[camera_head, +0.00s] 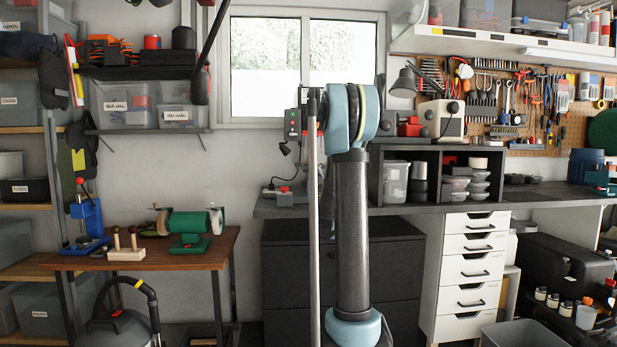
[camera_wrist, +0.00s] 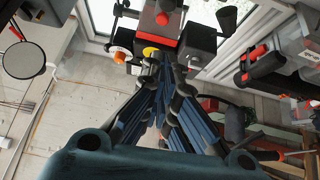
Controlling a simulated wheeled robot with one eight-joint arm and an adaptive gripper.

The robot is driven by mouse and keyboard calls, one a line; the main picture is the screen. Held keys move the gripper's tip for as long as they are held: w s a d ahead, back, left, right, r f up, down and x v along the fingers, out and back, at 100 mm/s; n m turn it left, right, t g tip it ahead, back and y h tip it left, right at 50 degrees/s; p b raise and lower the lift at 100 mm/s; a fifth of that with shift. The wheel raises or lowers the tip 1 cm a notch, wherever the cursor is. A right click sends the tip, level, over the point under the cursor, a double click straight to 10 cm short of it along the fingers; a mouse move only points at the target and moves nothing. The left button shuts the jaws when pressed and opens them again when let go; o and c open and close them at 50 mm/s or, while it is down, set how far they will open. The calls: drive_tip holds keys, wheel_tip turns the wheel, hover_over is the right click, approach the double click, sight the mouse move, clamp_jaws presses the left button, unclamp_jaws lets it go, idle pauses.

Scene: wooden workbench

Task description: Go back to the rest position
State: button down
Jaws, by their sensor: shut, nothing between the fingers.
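My gripper (camera_wrist: 163,72) shows in the wrist view, with its dark blue fingers drawn together and nothing between them. It is up in the air and touches nothing that I can see. In the head view my arm stands upright in the middle, with a blue joint at the top and a dark tube below. The gripper itself cannot be made out there. The wooden workbench (camera_head: 140,262) stands at the left, apart from my arm. On it are a green bench grinder (camera_head: 188,222), a small wooden block with pegs (camera_head: 126,254) and a blue press (camera_head: 88,216).
Behind my arm are a dark counter (camera_head: 400,209), a white drawer unit (camera_head: 471,275) and a window (camera_head: 258,68). A pegboard of tools (camera_head: 530,95) hangs at the right. A red and black device (camera_wrist: 162,25) lies beyond the fingertips in the wrist view.

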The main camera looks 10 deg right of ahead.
drive_tip(key=s+a+f+n+g+y, duration=0.1)
drive_tip(key=s+a+f+g, duration=0.1)
drive_tip(key=s+f+g, duration=0.55)
drive_tip(key=s+a+f+g+y, duration=0.1)
drive_tip(key=s+a+f+g, duration=0.3)
drive_tip(key=s+f, duration=0.6)
drive_tip(key=s+f+g, duration=0.3)
drive_tip(key=s+f, duration=0.3)
drive_tip(key=s, duration=0.5)
drive_tip(key=s+f+g, duration=0.4)
drive_tip(key=s+f, duration=0.2)
drive_tip(key=s, duration=0.5)
drive_tip(key=s+f+g, duration=0.4)
drive_tip(key=s+f, duration=0.2)
drive_tip(key=s, duration=0.5)
drive_tip(key=shift+s+a+f+y, duration=0.2)
drive_tip(key=shift+s+y, duration=0.05)
drive_tip(key=shift+y, duration=0.05)
drive_tip(key=shift+g, duration=0.25)
drive_tip(key=shift+w+f, duration=0.2)
drive_tip(key=shift+w, duration=0.3)
